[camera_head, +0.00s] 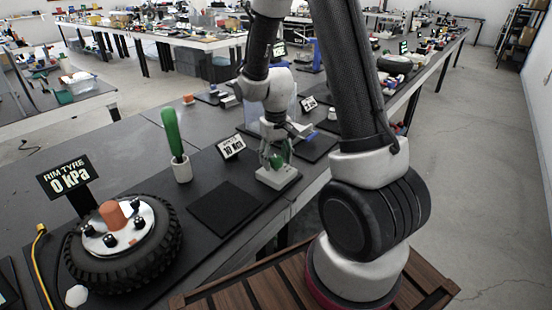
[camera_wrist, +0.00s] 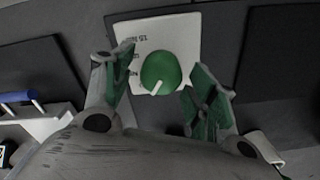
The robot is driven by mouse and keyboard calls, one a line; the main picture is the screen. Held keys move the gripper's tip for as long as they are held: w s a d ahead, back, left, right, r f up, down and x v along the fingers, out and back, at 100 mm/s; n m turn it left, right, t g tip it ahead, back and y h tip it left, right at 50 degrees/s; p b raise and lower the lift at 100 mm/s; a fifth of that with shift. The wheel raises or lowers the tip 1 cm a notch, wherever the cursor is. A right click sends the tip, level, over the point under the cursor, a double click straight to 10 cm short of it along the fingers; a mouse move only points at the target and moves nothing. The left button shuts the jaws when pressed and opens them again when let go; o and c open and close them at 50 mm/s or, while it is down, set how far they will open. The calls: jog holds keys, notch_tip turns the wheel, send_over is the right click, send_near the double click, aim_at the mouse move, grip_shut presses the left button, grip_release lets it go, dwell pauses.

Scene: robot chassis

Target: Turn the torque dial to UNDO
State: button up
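The torque dial (camera_wrist: 161,70) is a green round knob with a white pointer line. It sits on a white plate (camera_wrist: 190,28) with small printed text, partly hidden and too small to read surely. In the wrist view the pointer points down and slightly left. My gripper (camera_wrist: 163,64) is open, with one green-padded finger on each side of the dial. In the head view my gripper (camera_head: 275,152) is down over the dial's pale base (camera_head: 278,178), and the dial is mostly hidden.
A sign (camera_head: 231,147), seemingly reading 10 Nm, stands left of the dial. A green-handled tool (camera_head: 172,132) stands in a white holder. A flat black mat (camera_head: 223,208) lies between.

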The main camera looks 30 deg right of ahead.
aim_at(277, 158)
notch_tip(277, 158, up, 12)
dwell(0.6)
jog(key=shift+s, duration=0.1)
jog(key=s+r+t, duration=0.2)
jog(key=s+r, duration=0.4)
jog(key=s, duration=0.4)
jog(key=s+d+r+t, duration=0.1)
jog(key=s+r+t, duration=0.1)
jog(key=s+r, duration=0.5)
jog(key=s, duration=0.4)
jog(key=shift+d, duration=0.2)
